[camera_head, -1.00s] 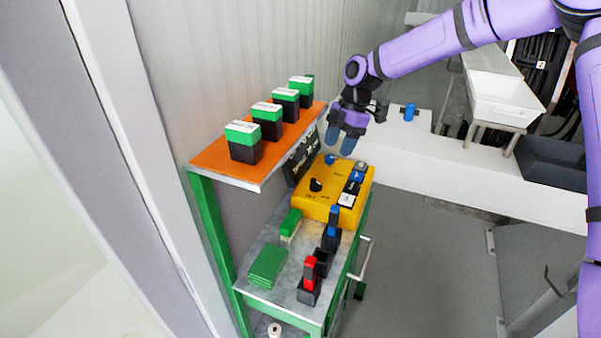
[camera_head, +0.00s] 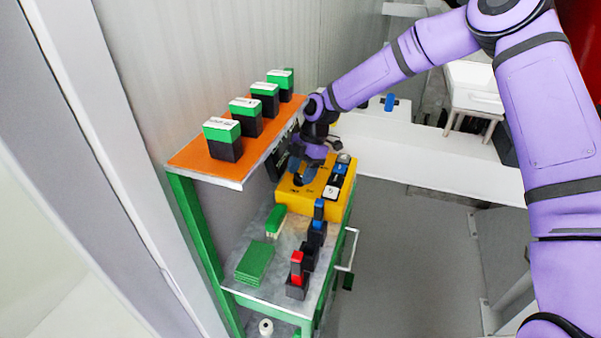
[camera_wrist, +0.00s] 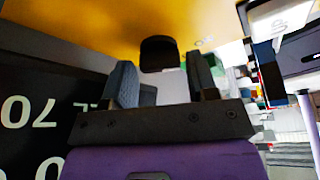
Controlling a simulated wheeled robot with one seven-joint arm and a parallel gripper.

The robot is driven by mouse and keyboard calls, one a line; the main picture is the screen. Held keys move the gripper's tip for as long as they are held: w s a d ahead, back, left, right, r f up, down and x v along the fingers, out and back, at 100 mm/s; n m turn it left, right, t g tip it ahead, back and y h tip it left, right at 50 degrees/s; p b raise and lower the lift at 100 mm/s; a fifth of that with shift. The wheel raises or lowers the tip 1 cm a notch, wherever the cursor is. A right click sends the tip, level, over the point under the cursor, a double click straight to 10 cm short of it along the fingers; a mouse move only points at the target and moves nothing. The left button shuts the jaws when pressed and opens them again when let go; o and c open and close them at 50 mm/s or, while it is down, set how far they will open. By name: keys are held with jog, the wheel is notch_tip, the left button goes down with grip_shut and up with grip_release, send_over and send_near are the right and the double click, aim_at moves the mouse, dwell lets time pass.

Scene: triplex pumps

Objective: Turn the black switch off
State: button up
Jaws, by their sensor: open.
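The yellow control box (camera_head: 312,206) sits on the green cart's grey top in the head view. My gripper (camera_head: 300,172) is over the left part of the box's top, pointing down. The black switch (camera_wrist: 159,53) is a dark knob on the yellow surface in the wrist view. It lies ahead of and between my two open fingers (camera_wrist: 160,66), with a gap at each side. In the head view the switch is hard to tell from my dark fingertips. I cannot tell whether the fingers touch it.
An orange shelf (camera_head: 190,160) with several green-and-black boxes is left of my gripper. A dark display panel (camera_wrist: 40,120) with white digits is close by in the wrist view. White and blue buttons (camera_head: 338,170) line the box's right side. Red and blue tools stand in front.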

jog(key=shift+a+f, duration=0.1)
jog(key=shift+f, duration=0.15)
jog(key=c, duration=0.6)
jog(key=shift+c, duration=0.2)
jog(key=shift+s+m, duration=0.1)
jog(key=shift+m, duration=0.2)
jog(key=m+t, duration=0.1)
jog(key=m, duration=0.1)
jog(key=m+t+y, duration=0.1)
jog(key=m, duration=0.2)
jog(key=shift+s+m, duration=0.1)
jog(key=shift+m, duration=0.2)
jog(key=m+t, duration=0.2)
jog(key=m, duration=0.3)
jog(key=shift+m, duration=0.3)
